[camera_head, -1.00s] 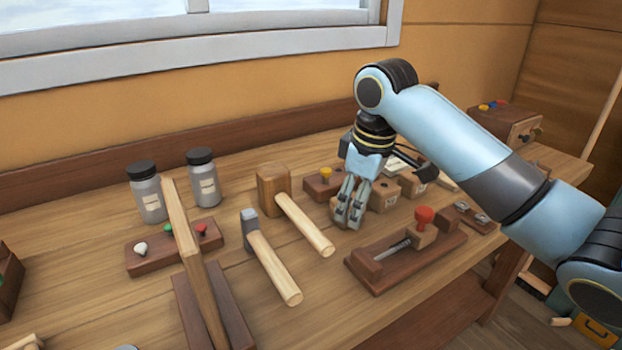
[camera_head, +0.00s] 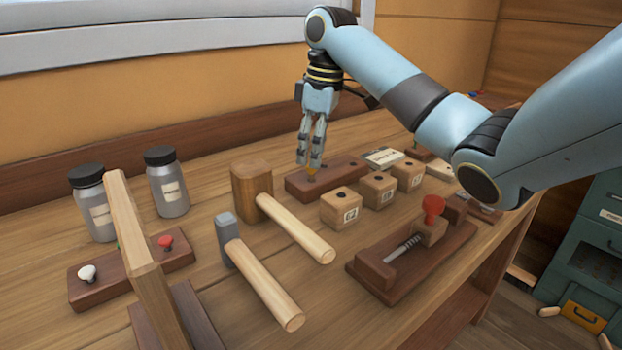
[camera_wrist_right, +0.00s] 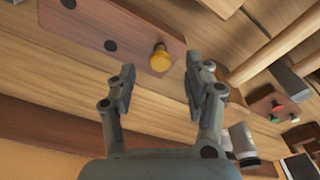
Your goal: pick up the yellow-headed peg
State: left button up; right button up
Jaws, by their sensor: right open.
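The yellow-headed peg (camera_wrist_right: 160,60) stands in the end hole of a dark wooden block with holes (camera_wrist_right: 85,30). In the head view only a bit of the peg (camera_head: 311,172) shows below my fingertips, in the block (camera_head: 345,172). My right gripper (camera_head: 309,164) points down above the peg. In the right wrist view my right gripper (camera_wrist_right: 160,75) is open, with one finger on each side of the peg's head and clear space between. My left gripper is not in view.
A wooden mallet (camera_head: 251,185) and a hammer (camera_head: 227,232) lie left of the block. Small numbered blocks (camera_head: 341,207) stand in front of it. A red-knobbed vise (camera_head: 433,205) is nearer. Two grey jars (camera_head: 168,185) and another peg block (camera_head: 95,285) stand at left.

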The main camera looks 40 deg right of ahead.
aim_at(312, 178)
jog(key=f, duration=0.4)
jog(key=shift+w+a+f, duration=0.1)
jog(key=shift+w+a, duration=0.05)
jog(key=shift+w, duration=0.15)
jog(key=c, duration=0.9)
